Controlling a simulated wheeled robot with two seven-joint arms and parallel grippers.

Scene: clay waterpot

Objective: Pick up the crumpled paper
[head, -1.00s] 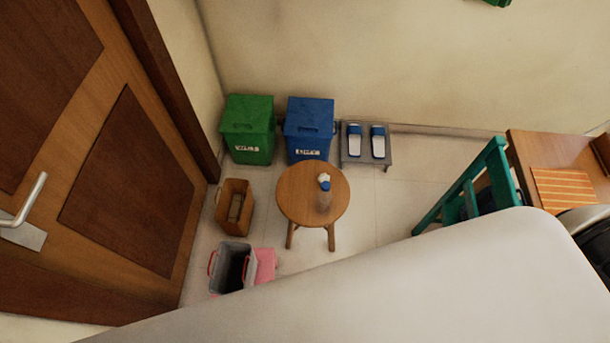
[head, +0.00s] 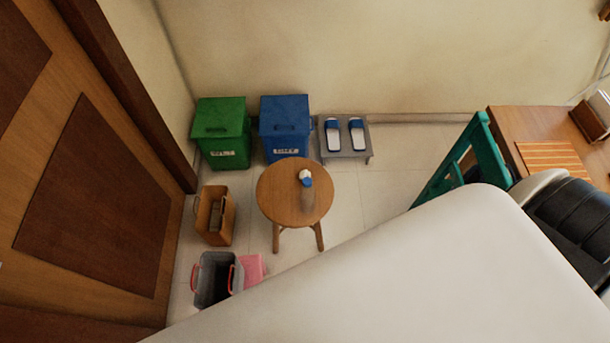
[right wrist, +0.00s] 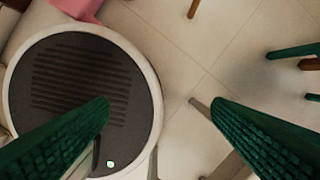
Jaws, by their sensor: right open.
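A round wooden stool (head: 269,196) stands in the middle of the floor in the head view. A small white lump (head: 304,173), possibly the crumpled paper, shows on its top beside a blue-capped bottle (head: 308,195). The lump is too small to identify surely. My right gripper (right wrist: 160,104) shows in the right wrist view with its two green ribbed fingers wide apart and nothing between them. It is over the floor and a dark ribbed round surface with a pale rim. My left gripper is in no view.
A green bin (head: 221,132) and a blue bin (head: 285,128) stand at the wall, beside slippers on a low grey stand (head: 345,158). A wooden box (head: 230,225) and a grey bucket (head: 207,283) are left of the stool. A green chair (head: 487,150) and desk (head: 520,128) are right.

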